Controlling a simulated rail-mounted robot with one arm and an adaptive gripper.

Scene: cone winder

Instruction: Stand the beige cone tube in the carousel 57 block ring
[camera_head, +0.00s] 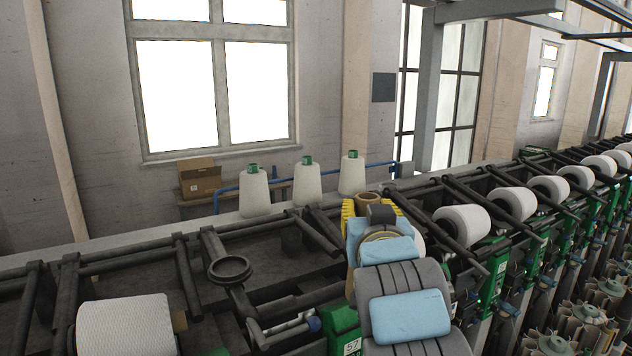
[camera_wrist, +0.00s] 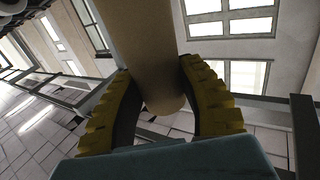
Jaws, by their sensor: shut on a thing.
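The beige cone tube (camera_head: 369,197) is in my gripper (camera_head: 372,208), its brown end showing above the yellow fingers in the head view. In the wrist view the pale tube (camera_wrist: 155,50) lies between the two ridged yellow fingers (camera_wrist: 160,95), which are shut on it. My wrist and arm hide most of the tube in the head view. A dark round ring (camera_head: 230,269) sits empty on the machine, left of my gripper and apart from it. A green block labelled 57 (camera_head: 346,335) is below, partly hidden by my arm.
Three white yarn cones (camera_head: 307,182) with green tops stand on the ledge behind. A large white cone (camera_head: 126,326) lies at front left. Several more lie in a row at right (camera_head: 464,224). Dark bars (camera_head: 188,274) cross the machine top around the ring. A cardboard box (camera_head: 199,179) is behind.

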